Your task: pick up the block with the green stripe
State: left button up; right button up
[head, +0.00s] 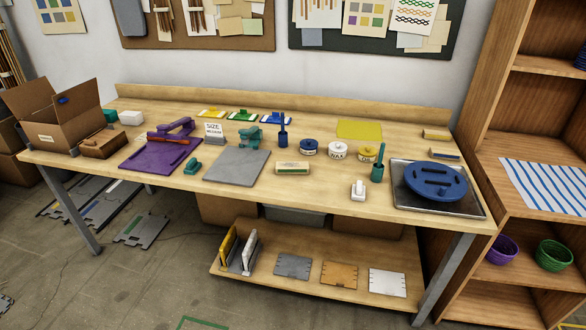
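A light wooden block (292,168) lies near the front middle of the table, just right of the grey mat. It seems to carry a thin greenish stripe, but it is small in the picture. Two similar blocks lie at the table's right back: one with a yellowish or brown stripe (436,134) and one with a bluish stripe (444,153). Neither of my grippers shows in the head view.
The wooden table (330,190) also holds a grey mat (236,167), a purple mat (150,158), lidded jars (338,149), a white clip-like item (358,190) and a blue disc (436,182) on a tray. A shelf unit (520,120) stands right. Floor is free in front.

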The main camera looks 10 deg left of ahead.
aim_at(283, 167)
jog(key=i+u, duration=0.35)
jog(key=i, duration=0.15)
jog(key=i+u, duration=0.4)
jog(key=i+l+u, duration=0.35)
jog(key=i, duration=0.25)
jog(key=i+l, duration=0.35)
jog(key=i+u, duration=0.05)
jog(key=i, duration=0.05)
